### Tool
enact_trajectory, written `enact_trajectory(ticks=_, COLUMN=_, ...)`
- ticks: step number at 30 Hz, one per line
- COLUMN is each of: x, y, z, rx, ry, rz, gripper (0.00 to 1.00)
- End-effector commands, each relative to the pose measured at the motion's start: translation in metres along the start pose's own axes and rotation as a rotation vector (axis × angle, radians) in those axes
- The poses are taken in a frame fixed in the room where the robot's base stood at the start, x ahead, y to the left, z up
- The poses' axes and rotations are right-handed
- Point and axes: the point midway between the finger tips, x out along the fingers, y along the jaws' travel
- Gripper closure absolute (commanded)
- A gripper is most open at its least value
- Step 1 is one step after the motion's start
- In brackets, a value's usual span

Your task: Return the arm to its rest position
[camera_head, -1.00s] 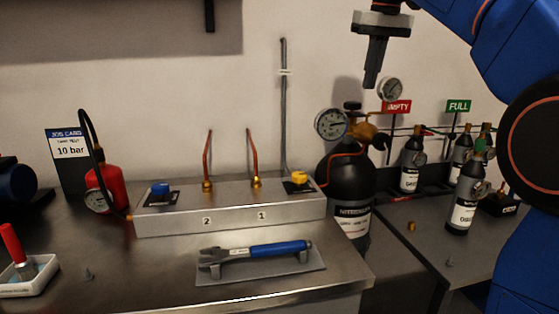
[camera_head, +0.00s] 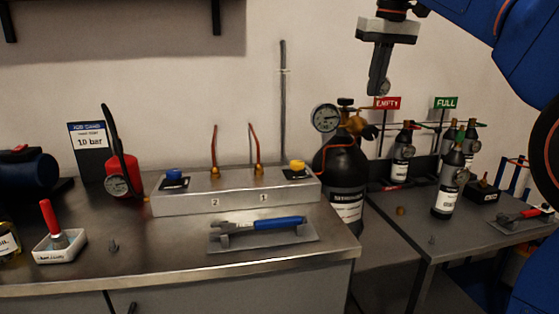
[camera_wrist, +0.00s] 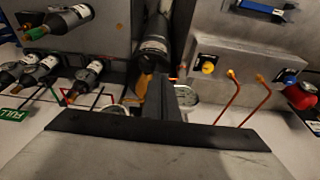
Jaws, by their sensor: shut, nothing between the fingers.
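My gripper (camera_head: 378,82) hangs from my blue arm at the upper right in the head view, fingers pointing down. It is shut and empty. It is in front of the wall, above and to the right of the large black gas cylinder (camera_head: 340,168) with its round gauge (camera_head: 325,118). In the wrist view my gripper's fingers (camera_wrist: 168,90) show as a dark shape at the centre, with the black cylinder (camera_wrist: 155,45) beyond them. The fingers appear apart from the cylinder and its fittings, though the gap is hard to judge.
A metal manifold (camera_head: 235,200) with two copper tubes stands on the left bench. A blue-handled wrench (camera_head: 262,230) lies on a holder in front. Small black bottles (camera_head: 447,185) stand on the right bench near EMPTY (camera_head: 387,103) and FULL (camera_head: 446,103) signs.

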Motion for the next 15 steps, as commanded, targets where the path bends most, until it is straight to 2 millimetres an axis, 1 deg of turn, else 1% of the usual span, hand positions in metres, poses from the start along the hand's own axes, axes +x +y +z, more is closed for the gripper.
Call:
enact_trajectory(ticks=8, x=0.017, y=0.004, z=0.035, rx=0.020, ry=0.016, rz=0.006, gripper=1.00)
enact_trajectory(ticks=11, x=0.028, y=0.005, z=0.055, rx=0.031, ry=0.023, rz=0.009, gripper=1.00)
enact_trajectory(ticks=14, x=0.044, y=0.007, z=0.082, rx=0.044, ry=0.035, rz=0.014, gripper=1.00)
enact_trajectory(ticks=15, x=0.052, y=0.007, z=0.095, rx=0.050, ry=0.040, rz=0.016, gripper=1.00)
